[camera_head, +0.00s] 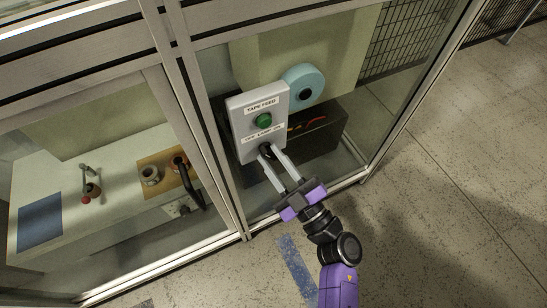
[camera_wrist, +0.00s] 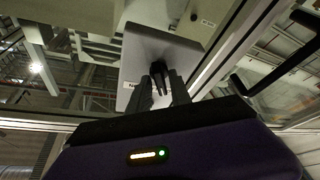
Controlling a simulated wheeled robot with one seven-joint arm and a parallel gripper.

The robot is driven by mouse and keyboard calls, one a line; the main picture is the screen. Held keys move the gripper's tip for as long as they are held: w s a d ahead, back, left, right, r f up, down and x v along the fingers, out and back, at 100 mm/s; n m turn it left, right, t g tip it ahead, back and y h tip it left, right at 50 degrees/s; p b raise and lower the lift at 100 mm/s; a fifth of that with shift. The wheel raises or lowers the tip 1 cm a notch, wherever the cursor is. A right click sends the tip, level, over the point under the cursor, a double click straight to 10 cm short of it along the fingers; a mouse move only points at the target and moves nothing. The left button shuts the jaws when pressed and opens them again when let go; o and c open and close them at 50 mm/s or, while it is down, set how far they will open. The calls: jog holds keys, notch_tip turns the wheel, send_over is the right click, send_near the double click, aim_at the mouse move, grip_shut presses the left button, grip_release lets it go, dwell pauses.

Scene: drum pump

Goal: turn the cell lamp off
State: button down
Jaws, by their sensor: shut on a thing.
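A pale grey control box (camera_head: 242,132) is fixed at the glazed cell front. It carries a "TAPE FEED" label, a green button (camera_head: 264,120) and, below it, a label that seems to read "OFF LAMP ON" (camera_head: 262,134). A black knob (camera_head: 266,149) sits under that label, partly hidden by my fingers. My gripper (camera_head: 269,156) reaches up from below, its two fingers on either side of the knob and shut on it. The wrist view shows the box (camera_wrist: 150,48) from below with the fingers at its face.
Metal frame posts (camera_head: 205,130) and glass panes border the box. A blue tape roll (camera_head: 303,86) is behind it, above a dark bin (camera_head: 325,127). A black door handle (camera_head: 190,186) stands out at left. The floor at right is clear.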

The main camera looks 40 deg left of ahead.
jog(key=c, duration=1.4)
grip_release()
jog(key=shift+a, duration=0.1)
jog(key=shift+c, duration=0.2)
jog(key=v, duration=0.8)
jog(key=shift+r, duration=0.1)
